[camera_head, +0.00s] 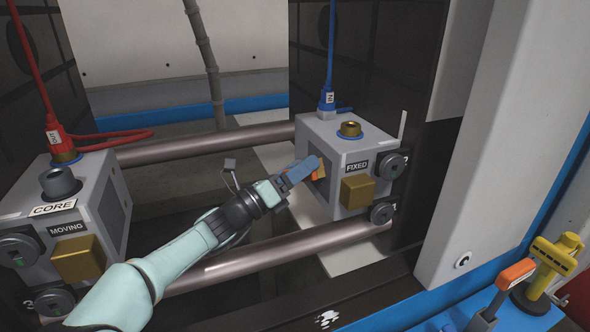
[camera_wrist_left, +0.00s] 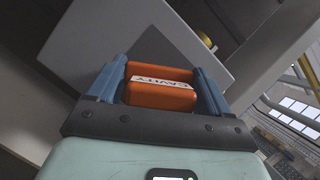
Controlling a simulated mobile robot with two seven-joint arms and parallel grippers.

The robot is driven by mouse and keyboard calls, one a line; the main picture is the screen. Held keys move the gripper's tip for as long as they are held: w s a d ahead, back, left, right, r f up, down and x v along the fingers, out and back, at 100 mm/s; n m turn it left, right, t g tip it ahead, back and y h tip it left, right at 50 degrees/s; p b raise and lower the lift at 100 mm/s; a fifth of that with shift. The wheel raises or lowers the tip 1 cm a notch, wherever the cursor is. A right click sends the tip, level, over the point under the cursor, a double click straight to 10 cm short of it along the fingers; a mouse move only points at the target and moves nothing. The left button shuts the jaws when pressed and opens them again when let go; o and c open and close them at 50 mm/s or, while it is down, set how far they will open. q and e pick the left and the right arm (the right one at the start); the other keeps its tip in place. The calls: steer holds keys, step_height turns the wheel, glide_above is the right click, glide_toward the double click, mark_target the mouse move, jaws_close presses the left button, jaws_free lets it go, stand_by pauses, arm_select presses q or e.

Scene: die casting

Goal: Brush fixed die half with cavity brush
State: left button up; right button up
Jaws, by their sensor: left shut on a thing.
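The fixed die half (camera_head: 330,145) is a grey block labelled FIXED, at the right end of the two tie bars. My left gripper (camera_head: 308,168) is at its left face, the side toward the moving half. It is shut on the orange cavity brush (camera_head: 318,172). In the left wrist view the brush (camera_wrist_left: 160,88) sits between the blue fingers, its CAVITY label showing. The brush's far end is hidden, so I cannot tell whether it touches the die face (camera_wrist_left: 150,35). My right gripper is not in view.
The moving die half (camera_head: 68,215), labelled CORE, stands at the left. Tie bars (camera_head: 290,248) run between the halves above and below my arm. A blue hose (camera_head: 331,50) rises from the fixed half. An orange-handled tool (camera_head: 516,273) and a yellow-handled tool (camera_head: 556,255) stand lower right.

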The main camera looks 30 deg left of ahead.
mark_target(307, 178)
arm_select(q)
steer(key=shift+s+d+b, duration=0.4)
steer(key=shift+s+d, duration=0.15)
steer(key=shift+d, duration=0.2)
steer(key=shift+s+d+f+b, duration=0.2)
steer(key=shift+s+d+b, duration=0.9)
steer(key=shift+d, duration=0.25)
steer(key=shift+w+a+r+p, duration=0.2)
steer(key=shift+w+a+p, duration=0.15)
steer(key=shift+a+p, duration=0.25)
steer(key=shift+w+a+f+p, duration=0.15)
steer(key=shift+w+a+p, duration=0.45)
steer(key=shift+w+a, duration=0.4)
steer(key=shift+w+a+r+p, duration=0.2)
steer(key=shift+w+a+p, duration=0.1)
steer(key=shift+a+p, duration=0.3)
steer(key=shift+w+a+p, duration=0.75)
steer(key=shift+w, duration=0.05)
steer(key=shift+s, duration=0.1)
